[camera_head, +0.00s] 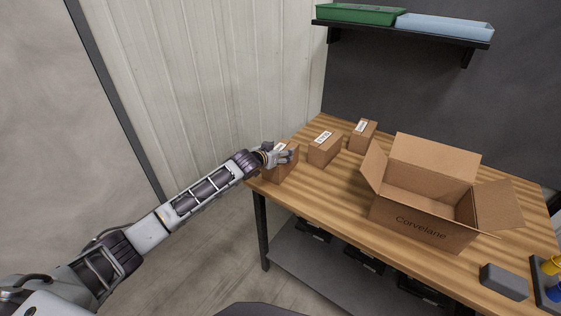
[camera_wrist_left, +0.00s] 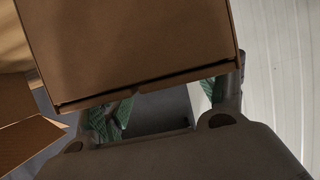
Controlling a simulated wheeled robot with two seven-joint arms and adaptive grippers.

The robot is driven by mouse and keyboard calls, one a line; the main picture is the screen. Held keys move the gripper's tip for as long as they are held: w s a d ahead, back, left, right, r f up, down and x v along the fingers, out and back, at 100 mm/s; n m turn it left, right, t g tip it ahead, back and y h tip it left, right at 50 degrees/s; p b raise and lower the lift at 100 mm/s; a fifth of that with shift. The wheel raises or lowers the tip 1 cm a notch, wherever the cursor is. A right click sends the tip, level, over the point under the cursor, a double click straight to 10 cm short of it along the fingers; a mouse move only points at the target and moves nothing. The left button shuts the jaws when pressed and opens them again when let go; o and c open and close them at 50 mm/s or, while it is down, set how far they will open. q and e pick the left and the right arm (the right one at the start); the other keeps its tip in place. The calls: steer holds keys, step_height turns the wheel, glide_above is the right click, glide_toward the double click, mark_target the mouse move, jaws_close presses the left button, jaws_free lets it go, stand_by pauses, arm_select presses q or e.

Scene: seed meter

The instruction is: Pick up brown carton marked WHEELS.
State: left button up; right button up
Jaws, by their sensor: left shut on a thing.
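Three small brown cartons with white labels are at the table's left part in the head view; the lettering is too small to read surely. My left gripper (camera_head: 283,156) is shut on the nearest carton (camera_head: 283,172), at the table's left end, and partly covers its top and label. I cannot tell whether this carton touches the tabletop. In the left wrist view its plain brown face (camera_wrist_left: 135,45) fills the upper middle, between the fingers. The middle carton (camera_head: 322,154) and the far carton (camera_head: 361,138) stand apart to its right. My right gripper is not in view.
A large open box marked Corvelane (camera_head: 420,217) stands on the wooden table (camera_head: 330,195), flaps spread. A grey block (camera_head: 504,281) and a dark tray (camera_head: 549,290) are at the front right. A shelf above holds a green bin (camera_head: 360,14) and a blue bin (camera_head: 445,27).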

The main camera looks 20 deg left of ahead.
arm_select(q)
steer(key=shift+f, duration=0.1)
step_height(320, 180, up, 10)
stand_by(0.8)
